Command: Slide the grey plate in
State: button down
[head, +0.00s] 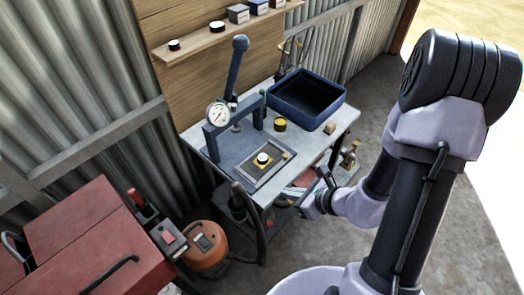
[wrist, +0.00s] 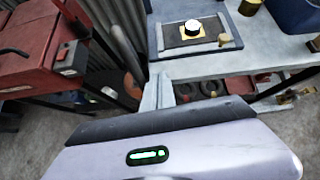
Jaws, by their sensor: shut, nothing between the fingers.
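My gripper (wrist: 160,76) is shut and empty, in front of the bench's near edge and apart from the plate. In the head view my gripper (head: 318,180) is small and partly hidden by my wrist.
A dark blue bin (head: 333,118), a yellow tin (head: 280,125) and a small wooden block (head: 330,127) stand on the bench. The press has a raised lever (head: 237,65) and a gauge (head: 218,114). A red cabinet (head: 95,235) and an orange tank (head: 205,245) stand at left.

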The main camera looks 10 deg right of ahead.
jog(key=f+m, duration=0.1)
jog(key=b, duration=1.2)
send_near(257, 184)
notch_tip(257, 184, down, 4)
jog(key=shift+s+a+r, duration=0.1)
jog(key=shift+s+r, duration=0.05)
jog(key=shift+r, duration=0.1)
jog(key=w+a, duration=0.2)
jog(key=w, duration=0.1)
jog(key=shift+a+f, duration=0.1)
jog(key=shift+w+a, duration=0.25)
jog(key=shift+w, duration=0.15)
jog(key=shift+w, duration=0.1)
jog(key=w+a, duration=0.2)
jog(key=w, duration=0.1)
jog(key=w+a, duration=0.3)
jog(key=w, duration=0.1)
jog(key=w+a+p, duration=0.1)
jog(key=w+a, duration=0.2)
jog(key=w, duration=0.1)
jog(key=shift+w+a, duration=0.15)
